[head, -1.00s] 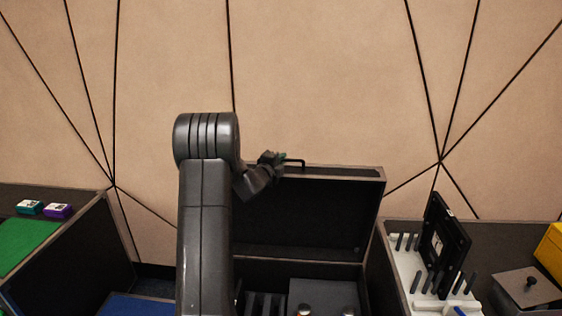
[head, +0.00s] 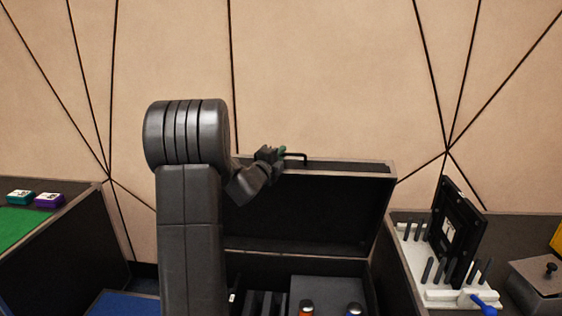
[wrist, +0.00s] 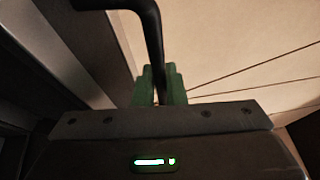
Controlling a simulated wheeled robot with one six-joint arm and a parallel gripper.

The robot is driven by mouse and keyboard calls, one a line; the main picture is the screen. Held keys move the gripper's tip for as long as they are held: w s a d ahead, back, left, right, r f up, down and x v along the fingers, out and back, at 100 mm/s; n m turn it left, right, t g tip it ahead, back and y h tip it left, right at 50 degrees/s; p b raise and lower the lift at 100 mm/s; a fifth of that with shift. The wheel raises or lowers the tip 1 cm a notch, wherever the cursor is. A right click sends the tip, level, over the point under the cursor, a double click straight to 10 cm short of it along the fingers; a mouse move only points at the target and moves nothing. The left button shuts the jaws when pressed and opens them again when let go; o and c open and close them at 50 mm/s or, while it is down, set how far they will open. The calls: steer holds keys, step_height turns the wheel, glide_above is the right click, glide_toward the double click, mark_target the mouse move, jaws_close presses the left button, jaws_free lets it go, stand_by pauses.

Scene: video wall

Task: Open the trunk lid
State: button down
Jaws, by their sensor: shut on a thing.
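The trunk lid (head: 310,208) stands raised, close to upright, at the back of the open trunk (head: 300,262). A thin black handle (head: 297,155) sits at the lid's upper edge. My gripper (head: 281,154) is at this handle, with its green fingertips around the bar. In the wrist view the black handle (wrist: 150,35) runs down between the green fingers (wrist: 158,88), which are shut on it. My arm hides the left part of the lid and trunk.
Inside the trunk are dark slots (head: 263,303) and a grey box (head: 328,290). To the right, a white peg rack (head: 455,297) holds a black panel (head: 457,225). A grey lidded box (head: 540,285) stands beside it.

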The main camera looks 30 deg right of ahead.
steer(key=shift+s+a+f+b, duration=0.3)
steer(key=shift+s+f+b, duration=0.15)
steer(key=shift+s+b, duration=0.15)
steer(key=shift+s+a+r, duration=0.1)
steer(key=shift+r, duration=0.05)
steer(key=c, duration=1.5)
jaws_free()
steer(key=b+v, duration=0.1)
steer(key=v, duration=1.2)
steer(key=shift+s+a+b, duration=0.2)
steer(key=shift+a+b, duration=0.15)
